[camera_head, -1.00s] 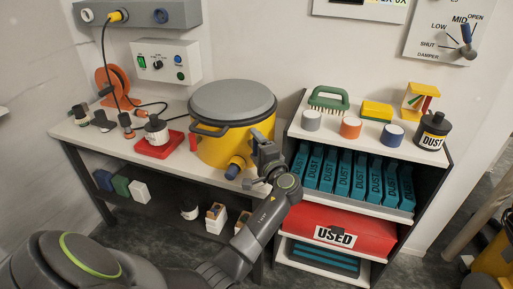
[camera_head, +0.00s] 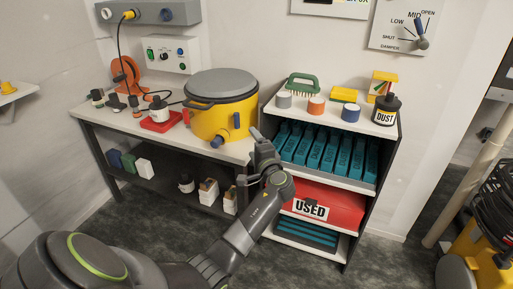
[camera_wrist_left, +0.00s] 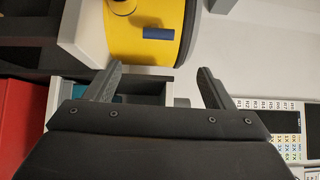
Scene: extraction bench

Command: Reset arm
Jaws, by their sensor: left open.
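My left gripper (camera_head: 259,146) is at the front right corner of the bench, near the gap between the bench and the shelf unit. It also shows in the left wrist view (camera_wrist_left: 158,82), with its two fingers apart and nothing between them. The yellow drum (camera_head: 222,117) with its grey lid stands on the bench just beyond the gripper, apart from it. The drum's lower side also shows in the left wrist view (camera_wrist_left: 135,40). My right gripper is in neither view.
The shelf unit (camera_head: 350,182) right of the gripper holds teal dust boxes (camera_head: 327,149) and a red used bin (camera_head: 335,205). A black dust bottle (camera_head: 386,109) and several small jars stand on top. A yellow machine (camera_head: 480,250) stands far right. Floor in front is clear.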

